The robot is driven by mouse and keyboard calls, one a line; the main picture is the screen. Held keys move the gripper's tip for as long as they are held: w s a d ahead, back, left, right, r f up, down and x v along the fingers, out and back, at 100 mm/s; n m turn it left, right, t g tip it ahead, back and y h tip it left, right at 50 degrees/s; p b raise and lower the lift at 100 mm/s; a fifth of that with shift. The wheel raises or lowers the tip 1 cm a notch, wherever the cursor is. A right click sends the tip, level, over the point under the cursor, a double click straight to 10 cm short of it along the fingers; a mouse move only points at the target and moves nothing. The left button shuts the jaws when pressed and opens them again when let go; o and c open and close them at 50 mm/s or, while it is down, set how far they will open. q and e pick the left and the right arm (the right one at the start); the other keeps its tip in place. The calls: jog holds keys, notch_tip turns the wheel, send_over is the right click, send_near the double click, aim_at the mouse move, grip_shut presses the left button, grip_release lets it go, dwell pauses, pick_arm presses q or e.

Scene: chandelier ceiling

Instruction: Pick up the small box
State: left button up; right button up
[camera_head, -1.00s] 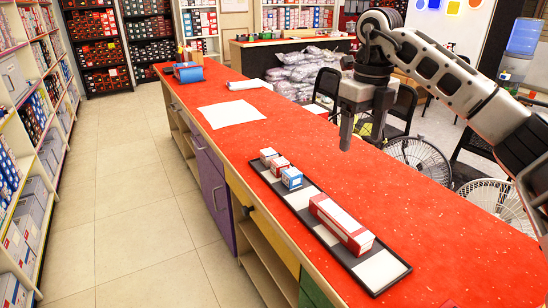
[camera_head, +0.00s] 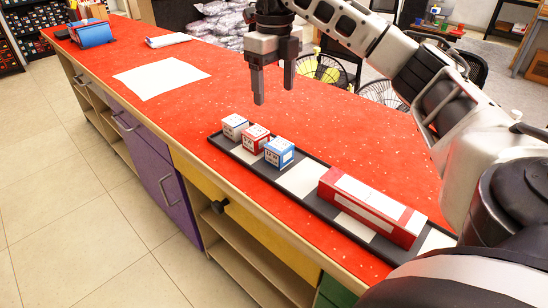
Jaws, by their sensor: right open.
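Three small boxes stand in a row at the far left end of a black tray (camera_head: 355,238) on the red counter: a white one (camera_head: 234,126), a red one (camera_head: 255,138) and a blue one (camera_head: 279,152). A long red and white box (camera_head: 371,205) lies toward the tray's near right end. My right gripper (camera_head: 273,95) is open and empty, pointing down. It appears above the counter behind the small boxes, apart from them. My left gripper is out of view.
The red counter (camera_head: 340,130) is clear behind the tray. Wire fans (camera_head: 322,69) and bagged goods (camera_head: 226,28) stand beyond the counter.

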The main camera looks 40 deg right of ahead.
send_over(276, 143)
jog(key=f, duration=0.8)
jog(key=shift+w+d+f, duration=0.2)
jog(key=shift+w+f, duration=0.2)
jog(key=shift+s+a+f, duration=0.1)
jog(key=shift+s+f, duration=0.1)
jog(key=shift+f, duration=1.15)
jog(key=shift+s+a+f, duration=0.1)
jog(key=shift+s+f, duration=0.1)
jog(key=shift+f, duration=1.15)
jog(key=c, duration=1.1)
